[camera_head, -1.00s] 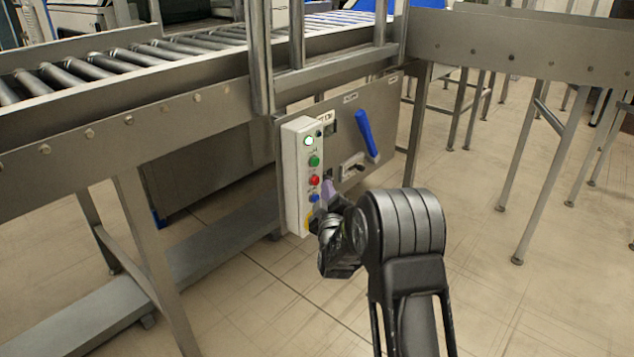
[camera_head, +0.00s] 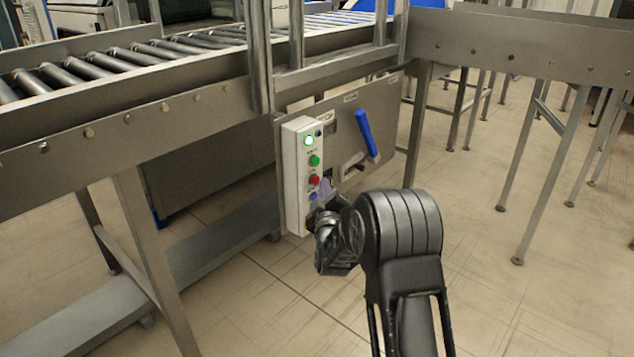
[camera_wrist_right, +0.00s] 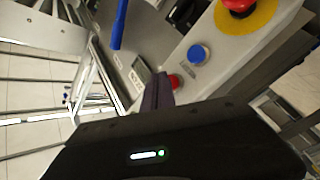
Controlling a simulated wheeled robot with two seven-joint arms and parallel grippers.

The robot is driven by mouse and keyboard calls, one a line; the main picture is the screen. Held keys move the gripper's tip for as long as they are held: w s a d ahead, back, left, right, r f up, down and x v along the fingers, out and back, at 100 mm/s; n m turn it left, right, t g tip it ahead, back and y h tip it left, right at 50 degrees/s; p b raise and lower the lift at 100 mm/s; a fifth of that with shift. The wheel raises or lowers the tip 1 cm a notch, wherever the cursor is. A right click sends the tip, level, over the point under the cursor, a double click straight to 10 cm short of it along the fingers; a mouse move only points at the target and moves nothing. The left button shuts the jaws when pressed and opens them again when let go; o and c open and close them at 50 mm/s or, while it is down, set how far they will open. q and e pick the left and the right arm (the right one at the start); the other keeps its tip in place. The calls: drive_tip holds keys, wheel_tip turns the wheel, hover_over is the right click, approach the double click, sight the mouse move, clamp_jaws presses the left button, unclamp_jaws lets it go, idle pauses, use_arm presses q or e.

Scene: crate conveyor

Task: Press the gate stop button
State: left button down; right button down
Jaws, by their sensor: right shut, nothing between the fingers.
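A white control box (camera_head: 292,185) hangs on the grey panel under the conveyor. A lit green lamp (camera_head: 309,141), a green button (camera_head: 314,161), a red button (camera_head: 314,180) and a blue button (camera_head: 313,197) run down its face. Their labels are too small to read. My right gripper (camera_head: 327,184) is shut and empty, its tips beside the red button. In the right wrist view the shut fingers (camera_wrist_right: 157,92) partly cover the red button (camera_wrist_right: 174,82); whether they touch it I cannot tell. The blue button (camera_wrist_right: 197,54) is clear of them. My left gripper is not in view.
A red mushroom button (camera_wrist_right: 238,4) on a yellow disc sits near the box's end in the right wrist view. A blue lever (camera_head: 366,133) stands on the panel right of the box. The roller conveyor (camera_head: 150,57) is above. Floor to the right is open.

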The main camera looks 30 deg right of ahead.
drive_tip(key=shift+w+a, duration=0.15)
drive_tip(key=shift+w, duration=0.25)
idle(0.8)
drive_tip(key=shift+s, duration=0.1)
drive_tip(key=shift+s+d, duration=0.25)
drive_tip(key=shift+s, duration=0.45)
drive_tip(key=shift+s, duration=0.15)
drive_tip(key=s, duration=0.2)
drive_tip(key=s+d, duration=0.1)
drive_tip(key=s, duration=0.1)
drive_tip(key=shift+s+d, duration=0.2)
drive_tip(key=shift+s, duration=0.05)
idle(0.8)
